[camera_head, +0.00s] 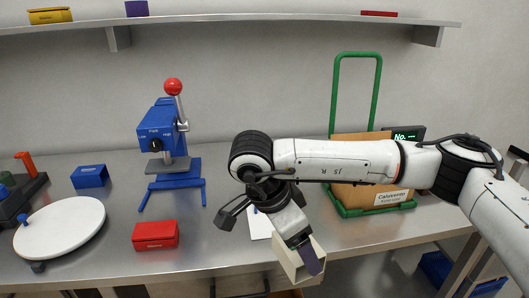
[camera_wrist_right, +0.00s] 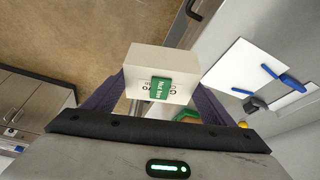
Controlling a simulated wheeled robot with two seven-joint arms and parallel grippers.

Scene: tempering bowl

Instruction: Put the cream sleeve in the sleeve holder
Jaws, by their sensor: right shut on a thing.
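The cream sleeve (camera_head: 289,265) is a small cream box-like piece, tilted in my right gripper (camera_head: 299,250) at the front edge of the bench. In the right wrist view the cream sleeve (camera_wrist_right: 145,59) shows a face with a green label and dark print. It sits between the dark purple fingers of my right gripper (camera_wrist_right: 157,97), which are shut on it. I cannot tell for certain which thing is the sleeve holder. My left gripper is not in view.
A red box (camera_head: 155,235), a blue box (camera_head: 89,177), a round white turntable (camera_head: 62,226) and a blue press (camera_head: 160,131) stand on the left. A green frame (camera_head: 336,100) with a cardboard box (camera_head: 361,199) stands behind my right arm. A white sheet (camera_head: 258,228) lies behind the gripper.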

